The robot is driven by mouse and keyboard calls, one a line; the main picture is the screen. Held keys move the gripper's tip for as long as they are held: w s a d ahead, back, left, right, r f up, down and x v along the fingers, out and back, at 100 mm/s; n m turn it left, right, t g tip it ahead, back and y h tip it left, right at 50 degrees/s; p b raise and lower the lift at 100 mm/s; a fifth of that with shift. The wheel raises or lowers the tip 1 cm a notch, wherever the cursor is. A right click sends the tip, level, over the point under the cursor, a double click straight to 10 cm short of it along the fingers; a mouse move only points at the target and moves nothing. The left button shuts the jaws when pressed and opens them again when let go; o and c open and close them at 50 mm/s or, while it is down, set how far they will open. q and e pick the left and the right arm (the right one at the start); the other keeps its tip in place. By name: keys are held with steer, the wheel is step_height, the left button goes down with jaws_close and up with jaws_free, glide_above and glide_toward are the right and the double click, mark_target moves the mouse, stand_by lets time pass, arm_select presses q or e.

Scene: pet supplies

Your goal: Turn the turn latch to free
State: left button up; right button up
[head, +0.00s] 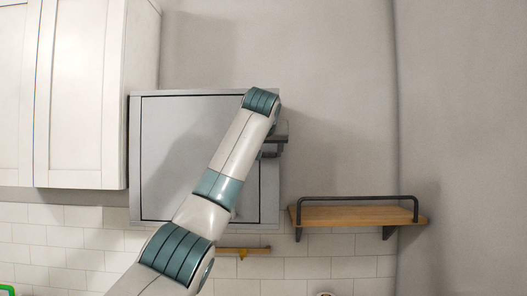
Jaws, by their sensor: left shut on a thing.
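A grey wall cabinet (134,160) with a flat grey door (175,150) hangs in the middle left of the head view. The door sits closed in its frame. My left arm comes up from the lower left across the door and bends at the cabinet's upper right. My left gripper (271,154) is at the right edge of the cabinet front, mostly hidden behind my own wrist, and is shut on the turn latch. The latch itself is hidden by the gripper and arm, so its angle cannot be told. My right gripper is out of view.
A white cupboard (83,95) stands close to the cabinet's left. A wooden shelf (355,215) with a dark rail is at the lower right. A small wooden strip (254,249) is below the cabinet. The wall above the shelf is clear.

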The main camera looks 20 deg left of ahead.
arm_select(q)
steer(key=shift+f, duration=0.1)
steer(key=shift+a+f+n+h+b, duration=0.1)
steer(key=shift+f+n+h+b, duration=0.15)
steer(key=shift+n+h+b, duration=0.7)
steer(key=n+b, duration=0.1)
steer(key=n+t+b, duration=0.1)
steer(key=b, duration=0.1)
steer(key=shift+a+f+h, duration=0.1)
steer(key=shift+f+h, duration=0.25)
steer(key=shift+f, duration=0.05)
steer(key=n+b, duration=0.1)
steer(key=n+t+h+b, duration=0.1)
steer(key=b, duration=0.1)
steer(key=shift+f+n, duration=0.35)
steer(key=n+b, duration=0.1)
steer(key=n+t+h+b, duration=0.1)
steer(key=shift+f+n+h, duration=0.3)
steer(key=shift+f, duration=0.05)
steer(key=shift+d+f+n+t+b, duration=0.15)
steer(key=shift+n+t+b, duration=0.1)
steer(key=shift+n+b, duration=0.3)
steer(key=shift+d+f+n+t+b, duration=0.1)
steer(key=shift+n+t+b, duration=0.15)
steer(key=shift+n+b, duration=0.25)
steer(key=shift+w+d+n+t+b, duration=0.15)
steer(key=shift+n+t+b, duration=0.3)
steer(key=shift+n, duration=0.6)
